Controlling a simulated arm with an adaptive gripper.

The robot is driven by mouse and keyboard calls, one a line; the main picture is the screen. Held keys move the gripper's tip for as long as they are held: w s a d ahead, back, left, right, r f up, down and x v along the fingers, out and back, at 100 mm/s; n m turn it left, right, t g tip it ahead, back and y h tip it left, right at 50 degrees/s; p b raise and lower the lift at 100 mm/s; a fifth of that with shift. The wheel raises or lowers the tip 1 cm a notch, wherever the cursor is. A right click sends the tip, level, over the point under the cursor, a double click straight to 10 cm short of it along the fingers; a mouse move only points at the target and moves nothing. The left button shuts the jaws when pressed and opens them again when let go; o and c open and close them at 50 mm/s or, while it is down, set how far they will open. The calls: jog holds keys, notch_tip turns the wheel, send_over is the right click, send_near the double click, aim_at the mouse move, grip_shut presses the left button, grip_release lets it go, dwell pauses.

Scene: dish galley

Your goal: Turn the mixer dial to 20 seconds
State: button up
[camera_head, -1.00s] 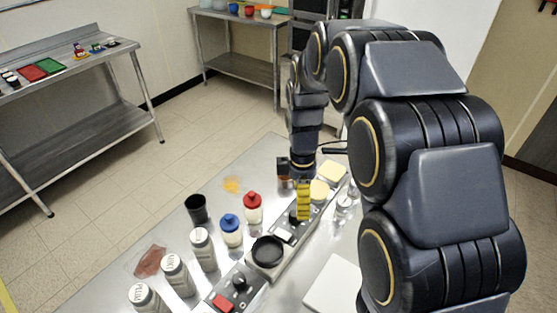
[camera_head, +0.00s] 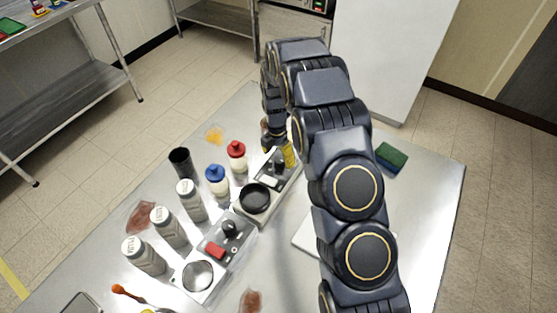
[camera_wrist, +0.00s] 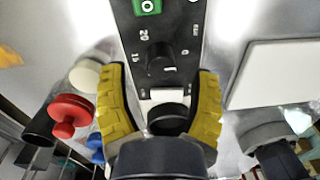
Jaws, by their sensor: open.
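The mixer (camera_head: 268,182) is a narrow unit with a black round cup (camera_head: 255,197) at its near end. In the head view my gripper (camera_head: 280,150) is over the mixer's far end, partly hidden by my arm.
A red-capped bottle (camera_head: 236,151) and a blue-capped bottle (camera_head: 217,178) stand close left of the mixer. A second unit with a red button (camera_head: 214,250) is nearer. White shakers (camera_head: 190,200) stand to its left. A green sponge (camera_head: 391,157) lies right of my arm.

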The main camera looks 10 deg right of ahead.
notch_tip(320, 180, down, 2)
jog(key=shift+f, duration=0.2)
grip_shut()
